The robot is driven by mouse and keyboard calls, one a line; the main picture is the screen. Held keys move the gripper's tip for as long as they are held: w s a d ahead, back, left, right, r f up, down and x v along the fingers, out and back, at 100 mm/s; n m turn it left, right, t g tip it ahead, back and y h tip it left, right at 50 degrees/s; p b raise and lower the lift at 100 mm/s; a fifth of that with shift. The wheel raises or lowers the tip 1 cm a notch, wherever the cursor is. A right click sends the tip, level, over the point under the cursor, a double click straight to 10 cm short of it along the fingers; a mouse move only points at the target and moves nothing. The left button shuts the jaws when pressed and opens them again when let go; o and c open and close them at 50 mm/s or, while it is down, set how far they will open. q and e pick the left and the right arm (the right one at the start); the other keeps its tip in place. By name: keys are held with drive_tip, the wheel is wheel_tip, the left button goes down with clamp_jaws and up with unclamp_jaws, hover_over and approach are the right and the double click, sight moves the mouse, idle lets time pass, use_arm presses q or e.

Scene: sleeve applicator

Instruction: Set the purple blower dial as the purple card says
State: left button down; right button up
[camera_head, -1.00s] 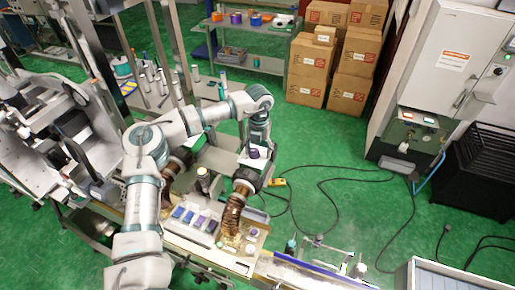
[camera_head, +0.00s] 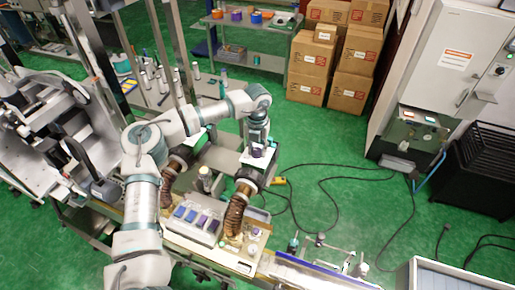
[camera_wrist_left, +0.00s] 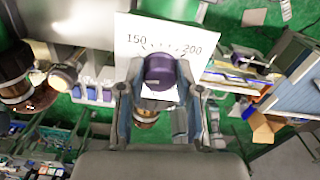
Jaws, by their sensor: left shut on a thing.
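The purple blower dial (camera_head: 258,151) sits on a white scale plate (camera_head: 246,160) in the head view, at the end of my left arm. In the left wrist view the dial (camera_wrist_left: 160,72) is between the two fingers of my left gripper (camera_wrist_left: 158,88), which is shut on it. The plate (camera_wrist_left: 128,60) there shows the numbers 150 and 200 with tick marks between them. The dial's pointer cannot be made out. I cannot pick out a readable purple card. My right gripper is not in view.
A white tray (camera_head: 188,232) with several blue and purple pieces stands below the dial in the head view. Brown ribbed hoses (camera_head: 236,213) are close by. A bench with a blue-edged rail lies in front.

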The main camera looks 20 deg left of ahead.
use_arm(q)
drive_tip(key=shift+a, duration=0.15)
drive_tip(key=shift+m+b, duration=0.3)
drive_tip(key=shift+m, duration=0.8)
drive_tip(key=m, duration=0.5)
drive_tip(key=shift+b, duration=0.3)
drive_tip(key=m, duration=0.5)
drive_tip(key=shift+r, duration=0.1)
drive_tip(key=m, duration=0.5)
drive_tip(key=shift+r, duration=0.1)
drive_tip(key=m, duration=0.3)
drive_tip(key=shift+d+m, duration=0.2)
drive_tip(key=shift+m, duration=0.2)
drive_tip(key=shift+r+m, duration=0.15)
drive_tip(key=shift+m, duration=1.75)
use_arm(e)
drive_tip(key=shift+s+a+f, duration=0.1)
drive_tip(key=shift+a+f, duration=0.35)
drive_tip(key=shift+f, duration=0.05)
